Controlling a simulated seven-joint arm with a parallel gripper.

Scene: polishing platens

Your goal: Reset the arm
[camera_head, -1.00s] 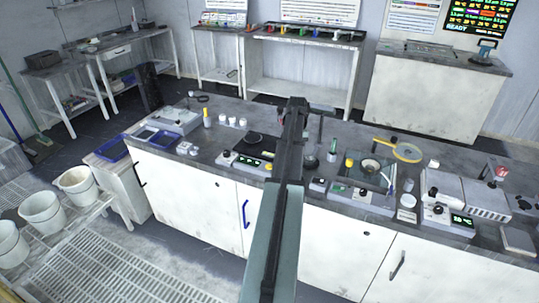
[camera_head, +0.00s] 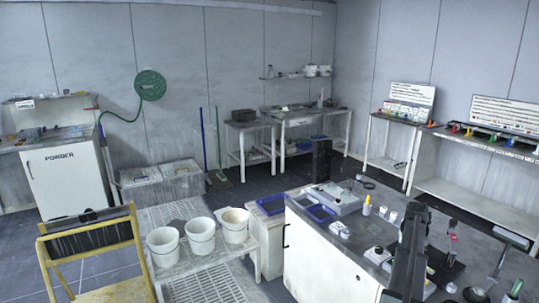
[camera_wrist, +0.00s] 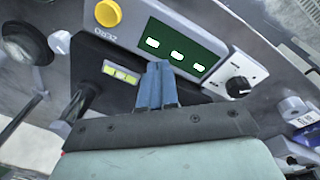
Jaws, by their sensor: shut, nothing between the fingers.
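My gripper (camera_wrist: 160,84) shows in the wrist view as two blue fingers side by side, shut with nothing between them. Whether the fingertips touch the device I cannot tell. In the head view my dark arm rises at the lower right over the workbench (camera_head: 345,238); the fingers cannot be made out there.
On the workbench stand a yellow-capped bottle (camera_head: 367,206), small white cups (camera_head: 393,217) and a black-based stand (camera_head: 446,267), close to my arm. White buckets (camera_head: 201,236) and a wooden chair (camera_head: 92,250) are at the left. Dark floor lies open behind the buckets.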

